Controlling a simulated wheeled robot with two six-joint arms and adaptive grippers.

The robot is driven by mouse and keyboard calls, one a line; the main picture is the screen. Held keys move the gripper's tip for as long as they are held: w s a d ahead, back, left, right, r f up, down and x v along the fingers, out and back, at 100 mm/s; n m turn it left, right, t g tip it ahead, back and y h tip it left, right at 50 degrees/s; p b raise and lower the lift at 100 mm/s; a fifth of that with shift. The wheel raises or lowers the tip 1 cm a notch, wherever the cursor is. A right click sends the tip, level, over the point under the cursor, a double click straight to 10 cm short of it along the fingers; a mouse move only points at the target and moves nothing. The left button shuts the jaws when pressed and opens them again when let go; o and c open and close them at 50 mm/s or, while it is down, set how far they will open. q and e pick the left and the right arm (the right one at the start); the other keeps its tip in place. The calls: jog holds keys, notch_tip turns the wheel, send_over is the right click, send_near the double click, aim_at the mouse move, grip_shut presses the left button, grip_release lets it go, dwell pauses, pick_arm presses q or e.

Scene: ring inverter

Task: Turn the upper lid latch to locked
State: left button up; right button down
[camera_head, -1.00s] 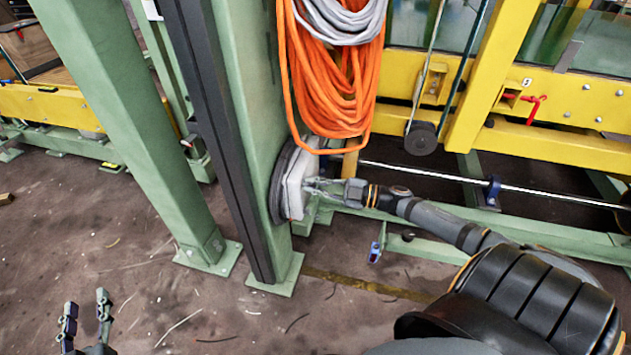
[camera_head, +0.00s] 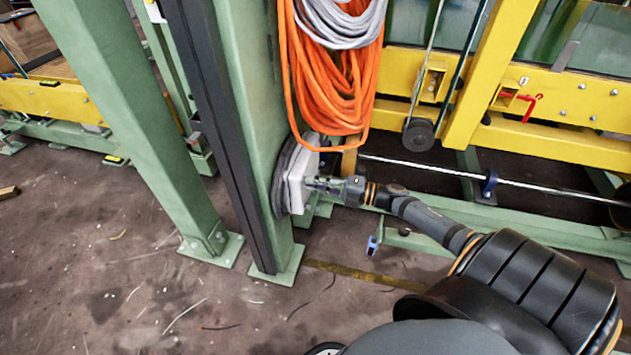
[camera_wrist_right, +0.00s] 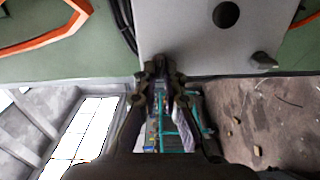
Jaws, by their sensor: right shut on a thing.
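A pale grey box (camera_head: 297,182) is mounted on the side of the green post. In the right wrist view the grey box (camera_wrist_right: 190,40) fills the upper middle, with a dark round part (camera_wrist_right: 226,14) on its face. A small dark latch (camera_wrist_right: 263,61) shows near its right edge. My right gripper (camera_head: 310,184) is at the box face. In the right wrist view the right gripper (camera_wrist_right: 164,73) is shut on the other latch, the upper one, at the box's left end. The fingers mostly hide that latch. My left gripper is out of view.
An orange cable coil (camera_head: 335,90) hangs from the green post (camera_head: 247,120) just above the box. A yellow frame (camera_head: 545,140) and a shiny horizontal rod (camera_head: 430,172) lie behind my right arm. The floor (camera_head: 120,290) at the lower left is mostly clear.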

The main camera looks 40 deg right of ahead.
jog(key=shift+n, duration=0.5)
jog(key=c, duration=1.5)
grip_release()
jog(key=shift+o, duration=0.2)
jog(key=v, duration=0.7)
jog(key=shift+s+d, duration=0.15)
jog(key=shift+s, duration=0.1)
